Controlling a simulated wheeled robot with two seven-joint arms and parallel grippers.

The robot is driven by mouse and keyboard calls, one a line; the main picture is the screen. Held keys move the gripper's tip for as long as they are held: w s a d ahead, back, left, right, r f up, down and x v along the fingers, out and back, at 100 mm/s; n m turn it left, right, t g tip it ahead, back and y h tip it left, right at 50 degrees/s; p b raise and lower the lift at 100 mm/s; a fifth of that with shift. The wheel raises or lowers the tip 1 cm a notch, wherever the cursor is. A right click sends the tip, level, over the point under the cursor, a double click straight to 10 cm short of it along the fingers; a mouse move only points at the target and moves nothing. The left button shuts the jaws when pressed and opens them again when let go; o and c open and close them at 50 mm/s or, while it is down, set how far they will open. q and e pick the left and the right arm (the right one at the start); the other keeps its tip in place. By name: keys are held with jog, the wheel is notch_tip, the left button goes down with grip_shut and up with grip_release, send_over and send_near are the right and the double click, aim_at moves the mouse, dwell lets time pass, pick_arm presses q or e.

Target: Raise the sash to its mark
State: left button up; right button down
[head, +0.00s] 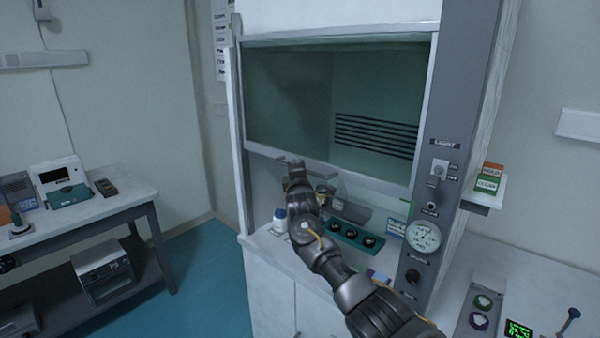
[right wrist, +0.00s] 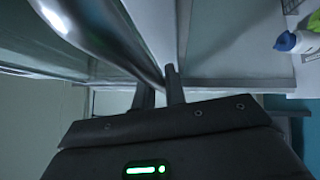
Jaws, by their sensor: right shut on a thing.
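The fume hood (head: 470,100) has a glass sash (head: 290,95) with a pale bottom rail (head: 365,180). The sash is partly raised, leaving a gap above the work surface. My right gripper (head: 293,166) is at the rail, left of its middle. In the right wrist view my gripper (right wrist: 160,92) is shut at a shiny metal bar (right wrist: 105,35), which looks like the sash handle; the fingertips partly hide the contact. I cannot make out the sash mark for certain. My left gripper is out of view.
Under the sash stand a white bottle (head: 280,220) with a blue cap and a dark tray (head: 355,236) holding round items. A round gauge (head: 424,236) is on the hood's right post. A side table (head: 95,210) with instruments stands left, across clear floor.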

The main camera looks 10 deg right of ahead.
jog(key=shift+r, duration=0.1)
jog(key=c, duration=1.7)
grip_release()
jog(key=shift+s, duration=0.1)
jog(key=s+b, duration=0.1)
jog(key=s, duration=0.2)
jog(key=s+f+b, duration=0.1)
jog(key=s, duration=0.3)
jog(key=s+a+b, duration=0.1)
jog(key=s, duration=0.2)
jog(key=shift+s+f, duration=0.25)
jog(key=shift+s, duration=0.1)
